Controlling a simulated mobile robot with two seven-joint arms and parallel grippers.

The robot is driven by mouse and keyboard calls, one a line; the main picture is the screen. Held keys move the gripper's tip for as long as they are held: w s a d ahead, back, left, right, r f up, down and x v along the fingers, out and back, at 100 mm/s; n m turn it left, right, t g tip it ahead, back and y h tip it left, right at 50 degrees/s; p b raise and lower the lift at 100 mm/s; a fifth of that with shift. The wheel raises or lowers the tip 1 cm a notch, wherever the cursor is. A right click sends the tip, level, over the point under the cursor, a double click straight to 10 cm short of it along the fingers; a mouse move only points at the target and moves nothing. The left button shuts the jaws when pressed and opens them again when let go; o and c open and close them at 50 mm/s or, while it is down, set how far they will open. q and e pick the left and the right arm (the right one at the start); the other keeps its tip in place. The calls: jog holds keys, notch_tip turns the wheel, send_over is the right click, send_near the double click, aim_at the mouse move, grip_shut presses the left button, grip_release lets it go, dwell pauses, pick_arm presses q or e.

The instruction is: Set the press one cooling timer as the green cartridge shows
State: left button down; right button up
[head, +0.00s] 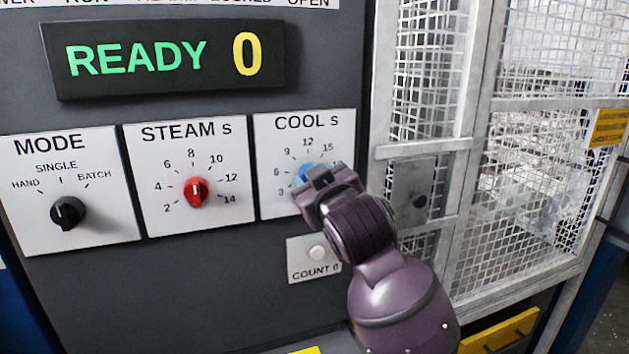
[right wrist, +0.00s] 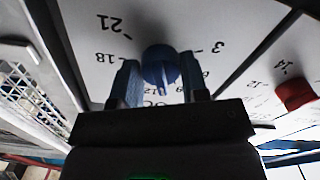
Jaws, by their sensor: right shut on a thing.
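The blue cooling timer knob (head: 303,171) sits on the white COOL s plate (head: 268,140), with a number scale around it. My right gripper (head: 313,182) covers much of the knob and the right and lower scale. In the right wrist view the blue knob (right wrist: 160,52) is between the two fingers of my right gripper (right wrist: 160,78), which is shut on it. That view is upside down, with 21, 18 and 3 readable around the knob. Which number the knob points to is not clear. No green cartridge and no left gripper are in view.
A red STEAM s knob (head: 196,191) and a black MODE knob (head: 68,212) stand left of the gripper. A display (head: 165,60) reads READY 0. A mesh guard (head: 540,160) stands to the right.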

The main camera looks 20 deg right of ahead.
jog(key=shift+r+n, duration=0.1)
jog(key=shift+n, duration=1.4)
jog(key=o, duration=0.9)
